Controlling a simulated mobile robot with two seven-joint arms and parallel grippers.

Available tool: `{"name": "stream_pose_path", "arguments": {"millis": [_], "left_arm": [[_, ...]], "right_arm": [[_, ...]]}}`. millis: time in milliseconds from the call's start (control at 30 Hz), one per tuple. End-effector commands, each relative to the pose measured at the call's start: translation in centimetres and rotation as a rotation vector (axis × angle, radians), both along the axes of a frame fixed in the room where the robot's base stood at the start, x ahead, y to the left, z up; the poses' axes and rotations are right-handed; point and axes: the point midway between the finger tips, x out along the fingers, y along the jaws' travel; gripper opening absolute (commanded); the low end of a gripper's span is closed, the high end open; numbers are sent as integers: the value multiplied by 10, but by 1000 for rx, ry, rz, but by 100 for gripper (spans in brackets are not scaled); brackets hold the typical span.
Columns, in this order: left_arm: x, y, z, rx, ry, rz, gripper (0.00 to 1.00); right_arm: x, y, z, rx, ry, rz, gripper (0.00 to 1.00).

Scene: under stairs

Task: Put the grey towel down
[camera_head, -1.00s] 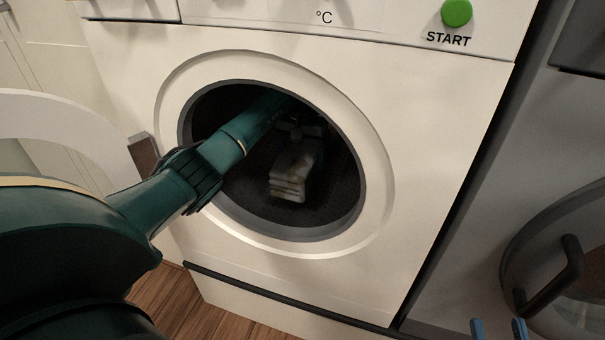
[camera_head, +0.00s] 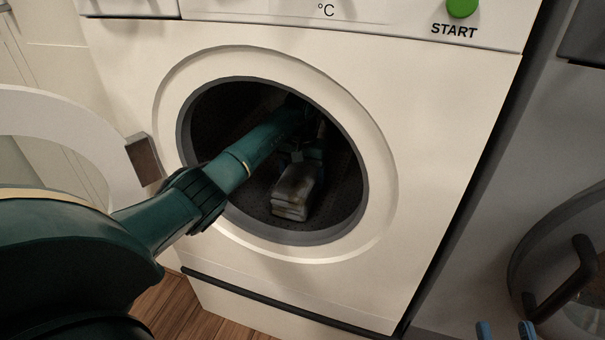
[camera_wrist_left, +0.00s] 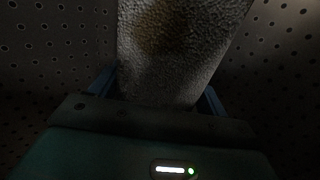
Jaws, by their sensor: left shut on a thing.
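The grey towel (camera_head: 293,196), folded with a brownish stain, is inside the dark washing machine drum, low behind the opening. My left arm reaches in through the round door opening, and my left gripper (camera_head: 306,154) is shut on the towel. In the left wrist view the towel (camera_wrist_left: 180,50) lies between the blue fingers of the gripper (camera_wrist_left: 157,92), with the perforated drum wall around it. Whether the towel's underside touches the drum floor cannot be told. My right gripper (camera_head: 506,331) shows only as two blue fingertips, apart and empty, at the bottom right edge.
The white washing machine (camera_head: 430,150) has a grey-rimmed opening close around my left arm. Its open door (camera_head: 70,115) stands at the left. A second machine with a round glass door (camera_head: 575,270) and dark handle is at the right. Wooden floor (camera_head: 175,315) shows below.

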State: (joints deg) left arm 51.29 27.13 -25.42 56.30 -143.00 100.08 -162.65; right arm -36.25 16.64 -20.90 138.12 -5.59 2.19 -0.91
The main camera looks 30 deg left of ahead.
Motion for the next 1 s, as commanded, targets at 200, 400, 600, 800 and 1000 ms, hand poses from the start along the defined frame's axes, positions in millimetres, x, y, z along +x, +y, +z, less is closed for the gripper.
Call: {"name": "stream_pose_path", "arguments": {"millis": [200, 400, 600, 800, 1000], "left_arm": [[0, 0, -2, 0, 0, 0, 81], [0, 0, -2, 0, 0, 0, 97], [0, 0, -1, 0, 0, 0, 98], [1, -2, 13, -3, -3, 0, 98], [1, 1, 51, 3, -3, 0, 98]], "right_arm": [[2, 1, 4, 4, -9, 4, 36], [2, 1, 4, 4, -10, 4, 36], [2, 1, 3, 4, -10, 5, 36], [1, 1, 10, -8, -12, 3, 36], [-1, -3, 5, -56, 2, -12, 36]]}}
